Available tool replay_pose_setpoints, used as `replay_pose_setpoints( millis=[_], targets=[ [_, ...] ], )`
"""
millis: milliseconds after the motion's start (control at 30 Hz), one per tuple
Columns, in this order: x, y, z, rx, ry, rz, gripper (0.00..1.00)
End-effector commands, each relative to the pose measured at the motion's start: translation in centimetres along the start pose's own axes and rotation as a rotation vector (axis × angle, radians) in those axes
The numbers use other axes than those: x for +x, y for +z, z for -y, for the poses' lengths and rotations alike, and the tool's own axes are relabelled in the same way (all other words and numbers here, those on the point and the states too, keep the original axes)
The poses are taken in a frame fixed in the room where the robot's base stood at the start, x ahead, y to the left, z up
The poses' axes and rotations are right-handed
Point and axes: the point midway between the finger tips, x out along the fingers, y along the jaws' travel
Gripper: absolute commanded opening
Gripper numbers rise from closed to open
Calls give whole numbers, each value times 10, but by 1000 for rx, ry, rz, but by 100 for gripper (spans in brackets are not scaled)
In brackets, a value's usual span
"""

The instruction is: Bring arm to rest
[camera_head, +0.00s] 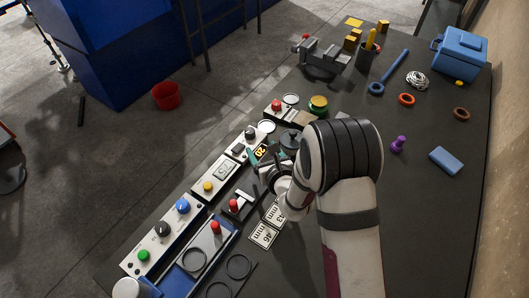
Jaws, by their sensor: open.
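My arm reaches up from the bottom right of the head view over the dark workbench (420,215). My gripper (259,161) is at the end of the arm, above the row of control panels near the bench's left edge. It is open, with teal-tinted fingertips close to a yellow-lit display (260,152). The wrist and rounded arm link hide part of the gripper and the bench behind it. I cannot tell whether the fingertips touch anything.
Control boxes with buttons and knobs (163,229) line the left edge. Black rings (238,266) lie at the front. A vise (320,58), pen cup (368,55) and blue box (460,50) stand at the back. A purple piece (398,145) and blue block (446,160) lie right.

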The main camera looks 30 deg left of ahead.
Motion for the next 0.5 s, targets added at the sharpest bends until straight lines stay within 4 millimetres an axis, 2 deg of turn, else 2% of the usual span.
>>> replay_pose_setpoints(
  millis=[167,500],
  targets=[
    [-19,0,0,-1,1,-2,72],
    [-20,0,0,-1,1,-1,72]
  ],
)
